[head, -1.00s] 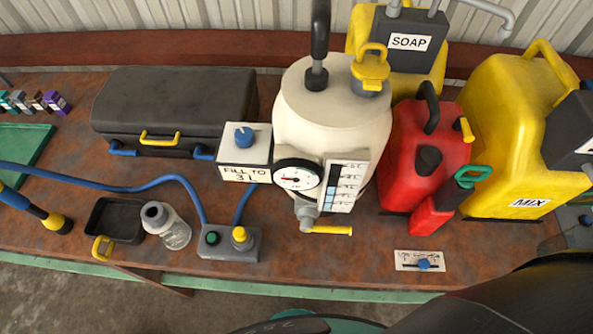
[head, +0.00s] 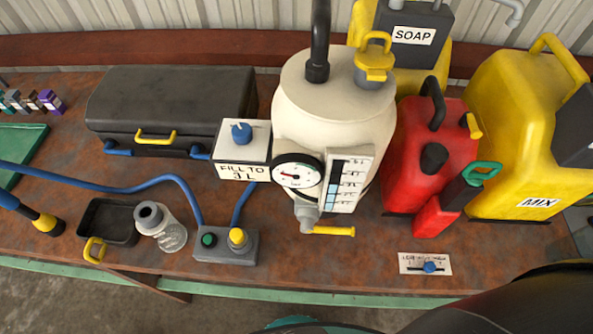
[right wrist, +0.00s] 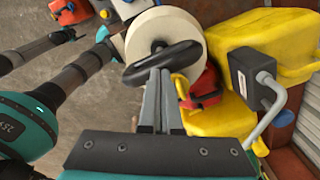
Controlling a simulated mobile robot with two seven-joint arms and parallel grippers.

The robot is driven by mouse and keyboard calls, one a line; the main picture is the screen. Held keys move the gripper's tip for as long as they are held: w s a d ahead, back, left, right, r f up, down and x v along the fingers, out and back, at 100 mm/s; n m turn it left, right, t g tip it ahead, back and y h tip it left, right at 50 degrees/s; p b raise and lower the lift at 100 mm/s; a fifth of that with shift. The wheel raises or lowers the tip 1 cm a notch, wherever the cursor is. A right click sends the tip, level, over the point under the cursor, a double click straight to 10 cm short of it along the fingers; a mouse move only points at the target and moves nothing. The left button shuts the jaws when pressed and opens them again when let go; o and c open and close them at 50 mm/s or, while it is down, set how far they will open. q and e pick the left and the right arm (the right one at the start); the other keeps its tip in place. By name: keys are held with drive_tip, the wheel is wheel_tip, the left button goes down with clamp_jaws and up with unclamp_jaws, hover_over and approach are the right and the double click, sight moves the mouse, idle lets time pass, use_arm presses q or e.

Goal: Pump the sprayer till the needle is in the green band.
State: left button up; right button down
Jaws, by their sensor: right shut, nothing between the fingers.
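The sprayer is a cream tank (head: 330,125) upright on the bench. Its black pump handle (head: 319,35) rises out of the top of the head view. The round gauge (head: 297,175) has a red needle pointing left; its coloured marks are too small to read surely. In the right wrist view my right gripper (right wrist: 160,80) is shut and empty, its tips at the looped black handle (right wrist: 165,62) above the cream tank (right wrist: 158,28). I cannot tell whether they touch it. My left gripper is not in view.
A yellow filler cap (head: 375,62) stands beside the handle. A red can (head: 430,150) and yellow MIX jug (head: 520,130) crowd the right, the SOAP dispenser (head: 412,40) the back. A "FILL TO 3 L" box (head: 243,150) stands left.

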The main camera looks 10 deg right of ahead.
drive_tip(key=shift+f+b, duration=1.05)
drive_tip(key=shift+f, duration=0.65)
drive_tip(key=shift+r, duration=0.1)
wheel_tip(320, 180, up, 8)
drive_tip(key=p, duration=0.6)
drive_tip(key=shift+p, duration=0.3)
drive_tip(key=shift+f, duration=0.2)
drive_tip(key=shift+f, duration=0.1)
